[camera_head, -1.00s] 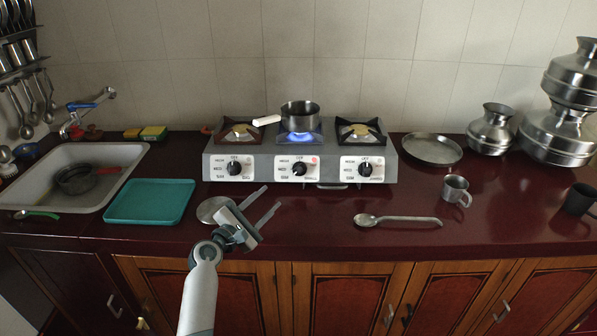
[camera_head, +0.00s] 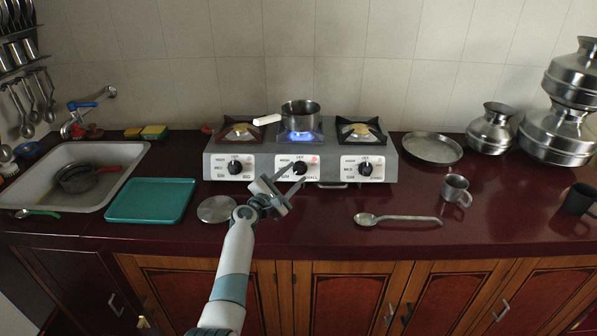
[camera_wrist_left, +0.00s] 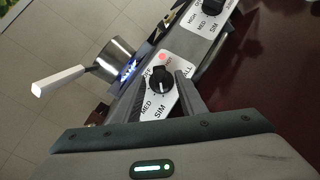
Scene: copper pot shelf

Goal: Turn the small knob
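The stove's middle black knob (camera_head: 300,168) sits on a white dial plate below the lit burner. In the left wrist view this knob (camera_wrist_left: 162,79) lies ahead, between the tips of my fingers. I cannot tell if a finger touches the knob. The left knob (camera_head: 235,167) and right knob (camera_head: 365,168) are apart from the gripper. My right gripper is not in view.
A steel pan (camera_head: 300,116) with a white handle stands over the blue flame. A teal tray (camera_head: 150,201), a round lid (camera_head: 215,209) and a spoon (camera_head: 398,219) lie on the counter. A cup (camera_head: 456,190) stands at the right.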

